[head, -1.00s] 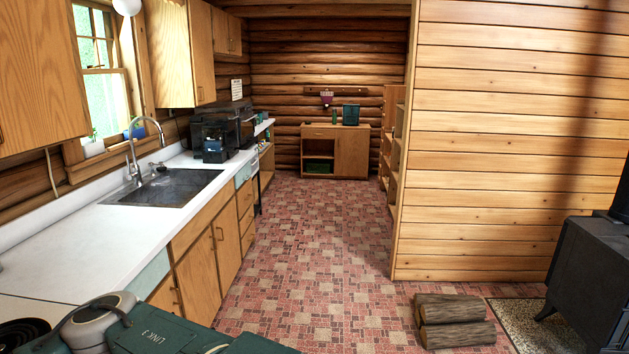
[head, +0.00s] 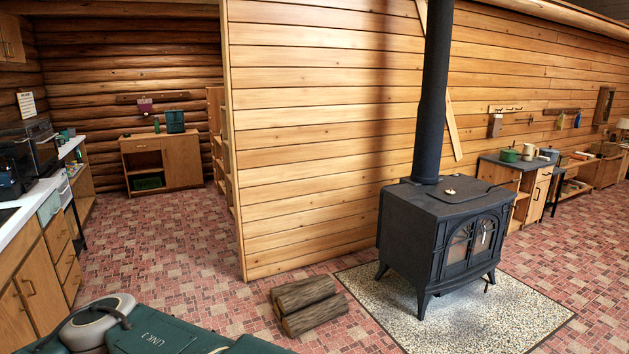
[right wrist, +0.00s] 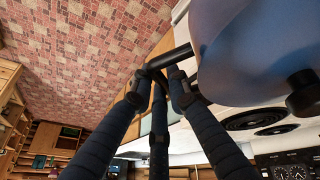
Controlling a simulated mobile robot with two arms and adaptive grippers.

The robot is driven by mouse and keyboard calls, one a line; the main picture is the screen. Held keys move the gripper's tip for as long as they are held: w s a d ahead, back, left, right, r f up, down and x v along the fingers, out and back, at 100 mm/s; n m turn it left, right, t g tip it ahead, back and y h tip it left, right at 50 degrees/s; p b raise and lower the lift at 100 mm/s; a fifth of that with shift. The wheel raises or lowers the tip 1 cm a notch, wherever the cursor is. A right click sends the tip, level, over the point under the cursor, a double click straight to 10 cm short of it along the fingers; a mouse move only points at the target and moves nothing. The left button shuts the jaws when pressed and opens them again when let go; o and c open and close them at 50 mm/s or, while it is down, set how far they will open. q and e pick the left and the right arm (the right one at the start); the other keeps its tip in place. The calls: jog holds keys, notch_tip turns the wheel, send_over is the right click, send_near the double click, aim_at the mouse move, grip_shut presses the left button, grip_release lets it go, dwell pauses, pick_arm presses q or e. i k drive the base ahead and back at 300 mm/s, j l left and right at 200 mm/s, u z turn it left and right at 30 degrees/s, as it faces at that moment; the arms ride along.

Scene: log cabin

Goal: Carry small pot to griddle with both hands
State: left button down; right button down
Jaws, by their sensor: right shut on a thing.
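The right wrist view shows a blue pot (right wrist: 255,50) at the upper right, partly cut off by the frame. It has dark stub handles. My right gripper (right wrist: 165,78) is shut on the handle (right wrist: 172,56) at the pot's left side. The pot's far side and its inside are hidden. My left gripper shows in neither view now. No griddle can be made out for certain. The head view shows neither the held pot nor the right gripper.
A black wood stove (head: 445,235) with a pipe stands on a speckled hearth pad (head: 500,320). Cut logs (head: 308,303) lie on the floor left of it. A green pot (head: 509,156) sits on a far cabinet. Coil burners (right wrist: 258,118) show below the blue pot. Brick-patterned floor is open at left.

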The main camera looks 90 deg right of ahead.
aim_at(466, 190)
jog(key=z, duration=2.8)
jog(key=i+l+z, duration=0.1)
jog(key=z, duration=0.25)
jog(key=i+z, duration=0.15)
jog(key=z, duration=0.2)
jog(key=i+l+z, duration=0.1)
jog(key=z, duration=0.25)
jog(key=i+z, duration=0.1)
jog(key=i, duration=0.65)
jog(key=i+j+z, duration=0.15)
jog(key=i, duration=0.55)
jog(key=i+j+z, duration=0.1)
jog(key=i+z, duration=0.3)
jog(key=i, duration=0.95)
jog(key=i+l, duration=0.1)
jog(key=i, duration=1.2)
jog(key=i+j+u, duration=0.15)
jog(key=i+u, duration=0.65)
jog(key=i, duration=0.15)
jog(key=i+l+u, duration=0.2)
jog(key=i+u, duration=0.4)
jog(key=u, duration=0.2)
jog(key=i+l+u, duration=0.1)
jog(key=u, duration=0.35)
jog(key=i, duration=0.1)
